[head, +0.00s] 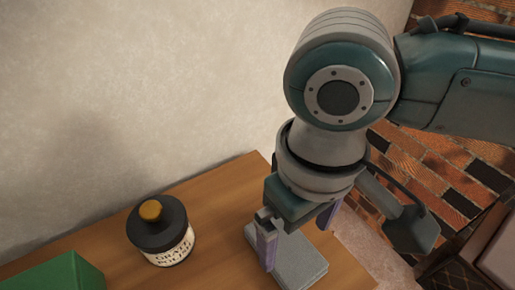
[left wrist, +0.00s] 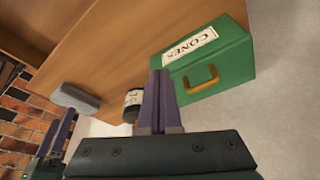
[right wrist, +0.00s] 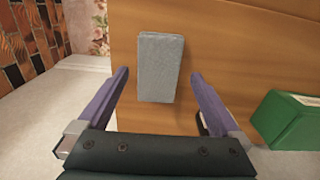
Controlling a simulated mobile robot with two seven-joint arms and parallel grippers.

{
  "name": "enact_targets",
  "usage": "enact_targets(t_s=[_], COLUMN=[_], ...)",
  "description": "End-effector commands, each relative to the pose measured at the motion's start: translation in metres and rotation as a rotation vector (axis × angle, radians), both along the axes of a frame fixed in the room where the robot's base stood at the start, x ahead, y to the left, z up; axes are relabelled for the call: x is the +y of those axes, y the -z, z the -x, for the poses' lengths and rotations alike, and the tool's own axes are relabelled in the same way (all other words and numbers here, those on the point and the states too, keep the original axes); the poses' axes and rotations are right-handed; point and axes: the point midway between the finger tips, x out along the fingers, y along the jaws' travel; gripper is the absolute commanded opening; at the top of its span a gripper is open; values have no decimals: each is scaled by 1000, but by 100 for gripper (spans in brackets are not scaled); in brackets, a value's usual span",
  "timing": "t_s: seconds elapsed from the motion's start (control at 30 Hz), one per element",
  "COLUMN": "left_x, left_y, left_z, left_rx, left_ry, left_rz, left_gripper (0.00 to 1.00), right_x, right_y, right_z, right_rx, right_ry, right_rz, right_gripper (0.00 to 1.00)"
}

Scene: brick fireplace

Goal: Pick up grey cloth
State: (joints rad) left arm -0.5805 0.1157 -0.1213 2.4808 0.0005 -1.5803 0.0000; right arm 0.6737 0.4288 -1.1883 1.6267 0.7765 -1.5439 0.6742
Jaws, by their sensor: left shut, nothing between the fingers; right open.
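The grey cloth (head: 300,262) is a folded flat block lying on the wooden surface, partly hidden behind my right gripper in the head view. In the right wrist view the grey cloth (right wrist: 160,68) lies ahead of and between the spread fingers. My right gripper (right wrist: 160,85) is open and empty, pointing down over the cloth; it also shows in the head view (head: 298,235). I cannot tell whether it touches the cloth. My left gripper (left wrist: 158,75) is shut and empty. The cloth (left wrist: 76,98) shows at the left of the left wrist view.
A dark jar with a yellow knob and label (head: 160,230) stands left of the cloth on the wooden top (head: 215,205). A pale wall (head: 130,90) rises behind; brick (head: 440,170) is at the right.

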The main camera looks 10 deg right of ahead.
Motion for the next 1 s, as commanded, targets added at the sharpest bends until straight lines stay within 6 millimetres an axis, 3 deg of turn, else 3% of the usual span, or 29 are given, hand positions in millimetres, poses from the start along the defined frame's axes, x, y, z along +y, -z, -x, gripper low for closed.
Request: enact_targets(t_s=[0.3, 0.63, 1.0], left_x=[0, 1, 3], left_y=[30, 31, 31], left_z=[0, 0, 0], left_rx=[0, 0, 0], left_ry=[-2, 1, 4], left_rz=[2, -4, -10], left_gripper=[0, 0, 0], right_x=[0, 0, 0], right_y=[49, 54, 54], right_z=[-5, -5, -5], right_rx=[-1, -2, -2], right_ry=[-1, -2, -2], right_rz=[1, -1, -1], right_gripper=[100, 100, 58])
